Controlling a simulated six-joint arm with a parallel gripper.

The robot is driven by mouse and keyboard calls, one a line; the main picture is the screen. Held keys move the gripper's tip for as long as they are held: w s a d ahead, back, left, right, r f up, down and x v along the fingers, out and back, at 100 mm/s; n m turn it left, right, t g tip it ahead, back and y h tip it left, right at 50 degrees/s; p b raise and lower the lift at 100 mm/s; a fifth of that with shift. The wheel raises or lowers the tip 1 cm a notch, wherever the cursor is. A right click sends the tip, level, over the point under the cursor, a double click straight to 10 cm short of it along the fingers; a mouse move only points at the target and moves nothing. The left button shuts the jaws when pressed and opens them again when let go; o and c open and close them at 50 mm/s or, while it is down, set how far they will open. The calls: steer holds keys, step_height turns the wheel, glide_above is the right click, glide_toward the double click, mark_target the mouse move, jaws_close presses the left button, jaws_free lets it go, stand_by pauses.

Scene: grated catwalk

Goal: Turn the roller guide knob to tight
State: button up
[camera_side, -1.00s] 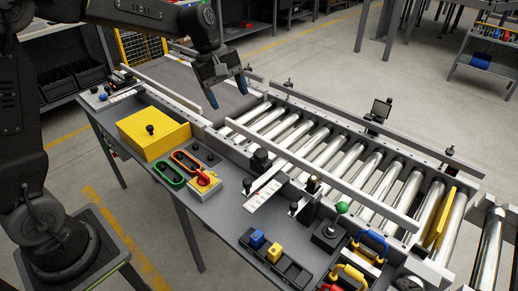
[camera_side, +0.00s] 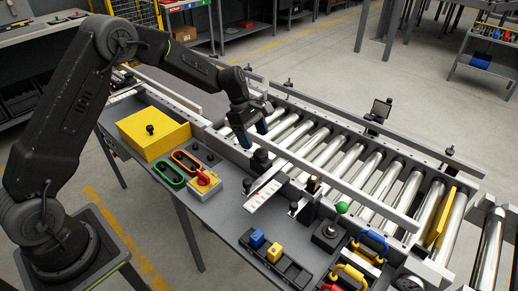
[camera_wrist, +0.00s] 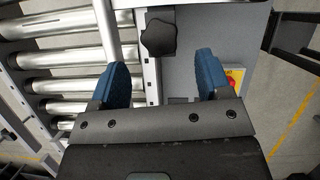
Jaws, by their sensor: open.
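The roller guide knob is a black lobed knob (camera_side: 260,160) at the near edge of the roller conveyor, beside a white marked strip (camera_side: 264,195). In the wrist view the knob (camera_wrist: 158,37) shows at the top middle, ahead of the fingers. My gripper (camera_side: 254,135) is open and empty, its blue fingertips just above and behind the knob in the side view. In the wrist view my gripper (camera_wrist: 162,65) has one finger on each side of the knob's line, apart from it. The knob's pointer position cannot be read.
A long guide rail (camera_side: 320,165) runs over the rollers (camera_side: 345,160) behind the knob.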

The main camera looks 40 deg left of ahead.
mark_target(260, 153)
steer(key=x, duration=0.5)
steer(key=c, duration=0.9)
